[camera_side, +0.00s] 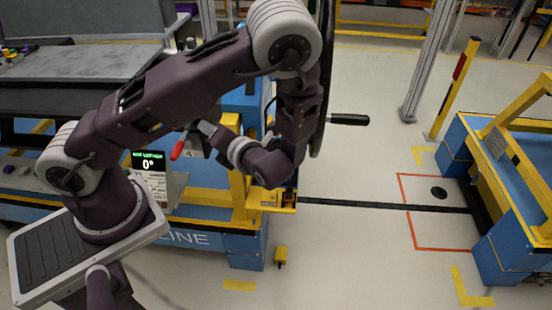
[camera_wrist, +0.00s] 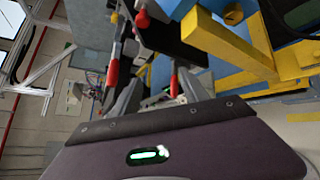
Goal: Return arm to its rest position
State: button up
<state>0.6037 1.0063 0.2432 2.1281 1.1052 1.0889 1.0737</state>
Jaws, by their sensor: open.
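My arm reaches from its base at the lower left, up over a blue workstation, and its wrist bends down and back to the left. My gripper (camera_side: 192,143) is beside the yellow-framed fixture, near a red-tipped part (camera_side: 177,150). In the wrist view, my gripper (camera_wrist: 144,78) shows grey fingers spread apart, with red parts by them. I see nothing held between them. Whether the fingers touch the station cannot be told.
Open floor (camera_side: 350,235) lies right, before another blue-and-yellow station (camera_side: 485,190).

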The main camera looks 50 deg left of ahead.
jog(key=s+d+r+n+t+h, duration=0.1)
jog(key=s+d+r+n+h, duration=0.3)
jog(key=n, duration=0.6)
jog(key=s+d+r+n+t+h, duration=0.2)
jog(key=s+d+r+n+h, duration=0.2)
jog(key=r+n, duration=0.5)
jog(key=s+d+r+n+t+h, duration=0.1)
jog(key=s+d+r+n+h, duration=0.3)
jog(key=n, duration=0.6)
notch_tip(320, 180, up, 2)
jog(key=d+h, duration=0.2)
jog(key=shift+r+n+t+h, duration=0.25)
jog(key=shift+n+t+h, duration=0.05)
jog(key=shift+t, duration=0.1)
jog(key=shift+a, duration=0.1)
